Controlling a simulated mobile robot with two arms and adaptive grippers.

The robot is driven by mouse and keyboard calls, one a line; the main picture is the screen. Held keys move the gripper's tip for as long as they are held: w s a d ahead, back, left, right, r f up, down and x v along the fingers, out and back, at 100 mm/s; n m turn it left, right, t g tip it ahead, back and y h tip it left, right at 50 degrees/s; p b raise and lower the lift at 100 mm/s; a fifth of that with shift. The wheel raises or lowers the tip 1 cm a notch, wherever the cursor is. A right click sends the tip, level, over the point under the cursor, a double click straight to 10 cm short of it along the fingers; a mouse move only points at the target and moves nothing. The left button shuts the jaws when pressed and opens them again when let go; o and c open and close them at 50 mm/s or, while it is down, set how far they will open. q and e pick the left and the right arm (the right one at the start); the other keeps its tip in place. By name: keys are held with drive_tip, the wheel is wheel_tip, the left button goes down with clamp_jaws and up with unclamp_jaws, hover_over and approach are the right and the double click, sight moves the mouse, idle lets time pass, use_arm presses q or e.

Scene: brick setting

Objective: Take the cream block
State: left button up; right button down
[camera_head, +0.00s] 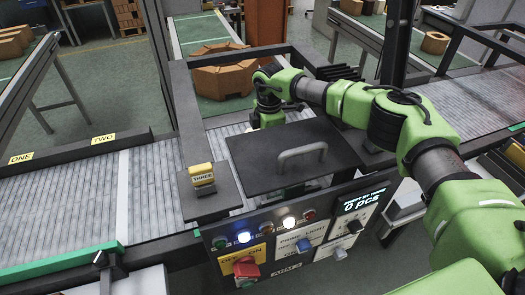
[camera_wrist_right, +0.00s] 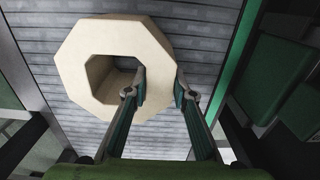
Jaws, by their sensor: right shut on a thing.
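The cream block (camera_wrist_right: 85,50) is an octagonal piece with a square hole, lying over grey rollers in the right wrist view. My right gripper (camera_wrist_right: 158,88) has one finger in the hole and the other against the block's right outer side, shut on the wall between them. In the head view my right arm reaches in from the right, over the dark cover plate. Its fingers and the cream block are hidden there behind the plate. My left gripper is in neither view.
The dark cover plate (camera_head: 280,158) with a grey handle (camera_head: 302,153) stands above a control panel (camera_head: 300,232) with lit buttons. A roller conveyor (camera_head: 70,198) runs left. A yellow THREE box (camera_head: 202,176) sits beside the plate. A brown octagonal piece (camera_head: 222,82) lies behind.

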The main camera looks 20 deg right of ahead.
drive_tip(key=shift+w+r, duration=0.2)
